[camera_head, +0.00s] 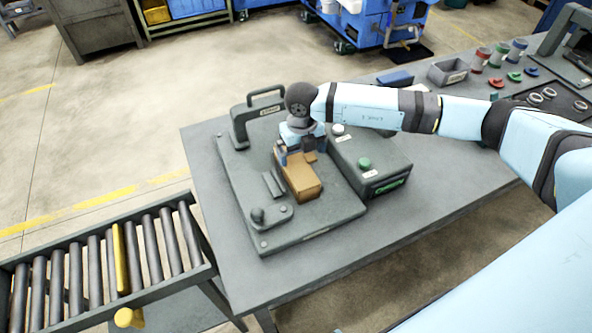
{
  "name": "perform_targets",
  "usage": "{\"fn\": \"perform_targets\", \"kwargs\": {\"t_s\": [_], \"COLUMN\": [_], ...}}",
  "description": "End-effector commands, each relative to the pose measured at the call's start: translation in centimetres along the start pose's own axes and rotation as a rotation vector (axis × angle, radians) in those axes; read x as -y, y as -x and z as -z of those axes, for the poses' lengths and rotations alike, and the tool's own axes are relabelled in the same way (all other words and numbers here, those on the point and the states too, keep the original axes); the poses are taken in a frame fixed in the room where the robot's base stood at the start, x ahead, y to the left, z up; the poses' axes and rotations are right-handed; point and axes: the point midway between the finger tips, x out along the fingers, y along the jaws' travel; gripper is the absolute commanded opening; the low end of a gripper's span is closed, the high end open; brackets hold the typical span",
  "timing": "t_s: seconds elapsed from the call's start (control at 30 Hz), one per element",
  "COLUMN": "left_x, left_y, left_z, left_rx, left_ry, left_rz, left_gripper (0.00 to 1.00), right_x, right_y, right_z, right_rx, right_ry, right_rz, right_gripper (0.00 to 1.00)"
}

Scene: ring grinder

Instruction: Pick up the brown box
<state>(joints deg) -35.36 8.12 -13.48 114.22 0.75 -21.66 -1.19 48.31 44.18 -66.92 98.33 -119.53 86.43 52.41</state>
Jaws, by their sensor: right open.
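The brown box (303,183) sits on the dark machine plate (325,215) on the grey table. My right gripper (296,155) is above the far end of the box, with its fingers pointing down. It is open, and its fingers appear to be around or close over that end. I cannot tell whether they touch the box. The far end of the box is partly hidden by the gripper. My left gripper is not in view.
A control box (372,165) with a green button stands right of the brown box. A handled block (262,112) stands behind. A roller conveyor (90,262) is at lower left. Cups and a grey bin (447,72) are at the table's far right.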

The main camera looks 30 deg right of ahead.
Motion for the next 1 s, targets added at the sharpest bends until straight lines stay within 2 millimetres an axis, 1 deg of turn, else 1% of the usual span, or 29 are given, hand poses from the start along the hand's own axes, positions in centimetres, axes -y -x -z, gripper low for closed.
{"fn": "perform_targets", "kwargs": {"t_s": [0.17, 0.27, 0.4, 0.5, 0.6, 0.77, 0.87, 0.9, 1.0], "left_x": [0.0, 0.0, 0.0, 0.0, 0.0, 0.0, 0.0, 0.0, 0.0], "left_y": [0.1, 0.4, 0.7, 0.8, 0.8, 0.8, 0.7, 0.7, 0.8], "left_z": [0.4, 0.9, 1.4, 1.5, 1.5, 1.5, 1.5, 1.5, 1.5], "left_rx": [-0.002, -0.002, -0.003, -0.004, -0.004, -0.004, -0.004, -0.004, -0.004], "left_ry": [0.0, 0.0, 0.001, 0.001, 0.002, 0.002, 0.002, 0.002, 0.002], "left_rz": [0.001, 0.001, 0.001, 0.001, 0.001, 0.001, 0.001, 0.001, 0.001], "left_gripper": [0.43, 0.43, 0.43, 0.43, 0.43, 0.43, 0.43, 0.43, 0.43], "right_x": [0.0, -0.1, -0.2, -0.1, -0.1, -0.1, -0.1, -0.1, -0.1], "right_y": [-1.1, -2.4, -4.6, -5.6, -6.0, -6.0, -6.0, -6.0, -5.9], "right_z": [0.0, -0.1, -0.2, -0.2, -0.3, -0.3, -0.3, -0.3, -0.3], "right_rx": [-0.002, -0.003, -0.002, -0.001, 0.0, 0.0, 0.0, 0.0, 0.001], "right_ry": [0.001, 0.001, 0.0, 0.001, 0.001, 0.002, 0.001, 0.001, 0.001], "right_rz": [0.001, 0.001, 0.0, 0.0, -0.001, -0.001, -0.001, -0.001, -0.002], "right_gripper": [1.0, 1.0, 1.0, 1.0, 1.0, 1.0, 0.79, 0.7, 0.69]}}
